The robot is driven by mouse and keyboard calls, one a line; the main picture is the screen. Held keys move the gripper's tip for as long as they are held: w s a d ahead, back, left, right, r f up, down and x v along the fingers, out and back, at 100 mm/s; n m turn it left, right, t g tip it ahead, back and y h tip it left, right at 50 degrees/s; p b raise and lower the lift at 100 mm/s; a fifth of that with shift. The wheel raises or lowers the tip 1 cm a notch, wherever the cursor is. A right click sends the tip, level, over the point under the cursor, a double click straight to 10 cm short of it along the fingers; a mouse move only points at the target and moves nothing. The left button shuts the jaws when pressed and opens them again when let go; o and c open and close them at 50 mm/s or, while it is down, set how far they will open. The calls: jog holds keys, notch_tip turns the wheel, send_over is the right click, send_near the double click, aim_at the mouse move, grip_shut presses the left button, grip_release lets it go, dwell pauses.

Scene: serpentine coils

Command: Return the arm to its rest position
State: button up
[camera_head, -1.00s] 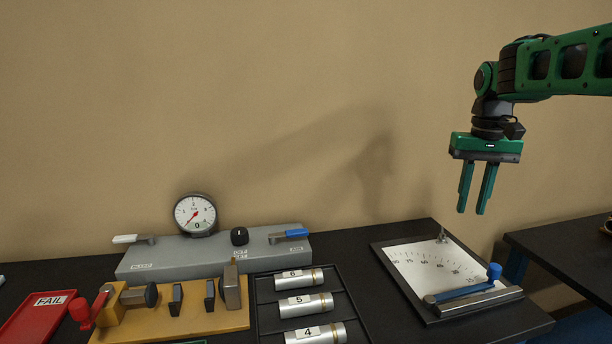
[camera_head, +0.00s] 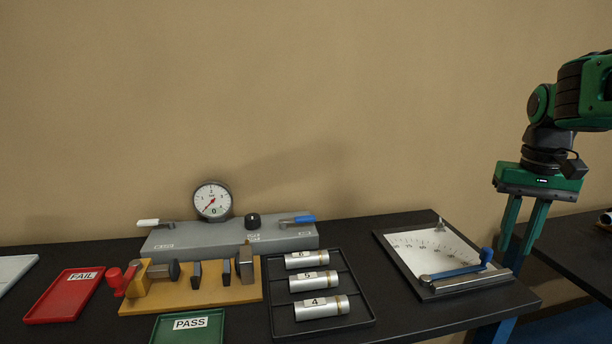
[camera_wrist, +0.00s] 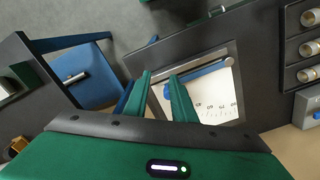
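My green gripper (camera_head: 515,250) hangs pointing down at the right of the head view, by the right end of the dark bench. Its two fingers stand apart with nothing between them. The arm runs out of the picture at the upper right. In the wrist view the gripper (camera_wrist: 160,76) shows its two green fingers with a gap between them. Beyond them lies the white scale board (camera_wrist: 218,92) with its blue lever. The same scale board (camera_head: 425,250) shows just left of the gripper in the head view. I cannot tell the exact height of the fingertips.
The bench holds a grey gauge block (camera_head: 190,238), a yellow fixture (camera_head: 215,293), a black rack (camera_head: 362,318) with several numbered cylinders, a red FAIL tray (camera_head: 52,309) and a green PASS tray (camera_head: 213,335). Another dark table (camera_head: 575,245) stands at the right.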

jog(key=s+f+m, duration=0.1)
jog(key=s+f, duration=0.4)
jog(key=s, duration=0.5)
jog(key=s+f+m, duration=0.1)
jog(key=s+f, duration=0.5)
jog(key=s, duration=0.5)
jog(key=shift+s+f, duration=0.2)
jog(key=shift+f, duration=0.1)
